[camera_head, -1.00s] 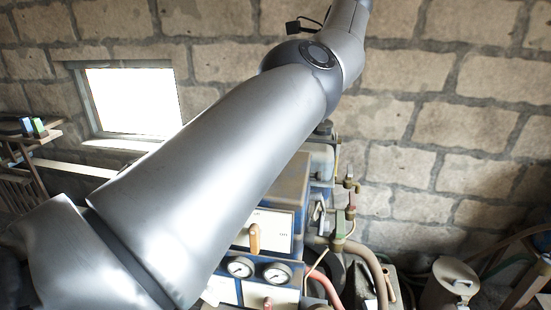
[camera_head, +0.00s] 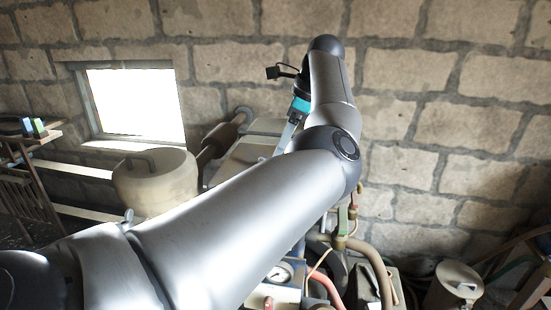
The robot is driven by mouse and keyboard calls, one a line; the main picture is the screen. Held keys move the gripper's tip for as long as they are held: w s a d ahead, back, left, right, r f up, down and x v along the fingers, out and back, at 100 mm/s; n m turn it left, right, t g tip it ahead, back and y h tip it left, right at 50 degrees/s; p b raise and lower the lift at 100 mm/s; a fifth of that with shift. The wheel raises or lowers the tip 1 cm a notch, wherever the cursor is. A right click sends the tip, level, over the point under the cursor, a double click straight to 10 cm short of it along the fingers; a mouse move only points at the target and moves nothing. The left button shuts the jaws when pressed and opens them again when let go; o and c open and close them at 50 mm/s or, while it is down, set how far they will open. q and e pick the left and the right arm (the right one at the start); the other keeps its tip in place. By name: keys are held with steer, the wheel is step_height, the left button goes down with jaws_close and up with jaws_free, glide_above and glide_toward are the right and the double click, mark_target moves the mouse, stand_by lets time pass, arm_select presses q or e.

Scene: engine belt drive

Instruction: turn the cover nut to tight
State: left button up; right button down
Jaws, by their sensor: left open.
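My left arm crosses the view from the lower left, bends in the middle, and turns back down at its far end. Past its teal wrist band, part of my left gripper (camera_head: 288,134) shows, pointing down over the pale top of the machine (camera_head: 245,153). It is open; its fingertips are small and partly covered by my arm, and I see nothing held. I cannot make out the cover nut; my arm hides much of the machine's front. My right gripper is not in view.
A tan lidded tank (camera_head: 155,182) stands left of the machine. A gauge (camera_head: 280,272), a red hose (camera_head: 328,289) and brown pipes (camera_head: 372,262) are at the machine's front right. A metal canister (camera_head: 454,287) stands at lower right. A stone wall (camera_head: 440,120) closes the back.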

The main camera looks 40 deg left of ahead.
arm_select(q)
steer(key=shift+p+x, duration=0.35)
steer(key=shift+x, duration=1.65)
jaws_close()
